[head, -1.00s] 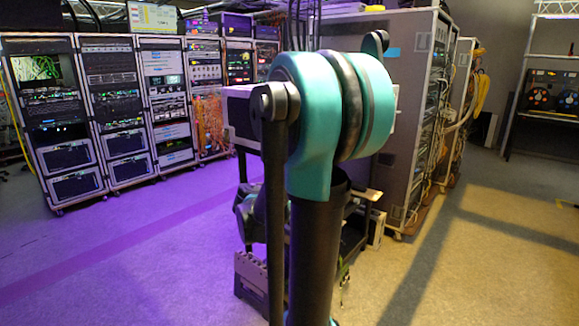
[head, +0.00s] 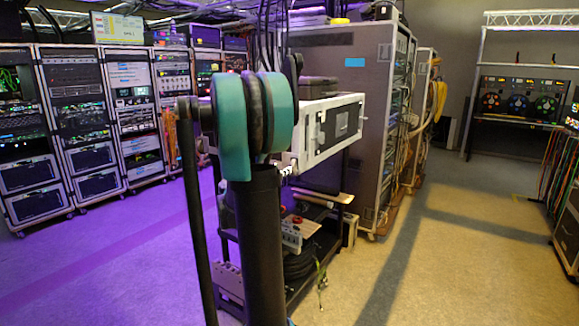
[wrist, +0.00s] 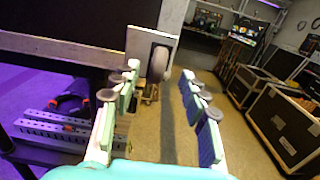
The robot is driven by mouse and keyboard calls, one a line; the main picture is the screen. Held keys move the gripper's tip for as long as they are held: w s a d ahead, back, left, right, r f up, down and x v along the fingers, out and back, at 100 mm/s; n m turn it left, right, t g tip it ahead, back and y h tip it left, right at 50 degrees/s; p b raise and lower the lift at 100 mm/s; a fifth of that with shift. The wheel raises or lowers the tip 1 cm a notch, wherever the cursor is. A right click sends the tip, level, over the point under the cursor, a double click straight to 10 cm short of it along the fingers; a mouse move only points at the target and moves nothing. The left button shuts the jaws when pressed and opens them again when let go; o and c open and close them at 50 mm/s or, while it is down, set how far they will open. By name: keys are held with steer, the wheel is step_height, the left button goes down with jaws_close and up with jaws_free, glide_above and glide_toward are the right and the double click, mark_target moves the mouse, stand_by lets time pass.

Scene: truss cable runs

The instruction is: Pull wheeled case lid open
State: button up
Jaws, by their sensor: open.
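A case with pale edges and a dark front panel (head: 338,126) rests on top of a black cart in the head view, partly hidden behind my arm. In the wrist view a dark panel (wrist: 70,20) fills the upper left. A pale corner plate with a grey wheel (wrist: 160,62) is at its right end. My gripper (wrist: 160,72) is open and empty, with its two fingers on either side of the wheel in the picture. I cannot tell how far the wheel lies beyond the fingertips. No lid seam or handle is clear.
The black cart (head: 318,215) has tools and coiled cable on its shelves. A tall grey rack (head: 345,90) stands behind it. Equipment racks (head: 85,120) line the left. Dark flight cases (wrist: 285,125) stand at right in the wrist view. Floor (head: 460,260) at right is clear.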

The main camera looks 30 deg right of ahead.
mark_target(292, 163)
steer(key=x, duration=0.7)
steer(key=shift+c, duration=0.3)
jaws_close()
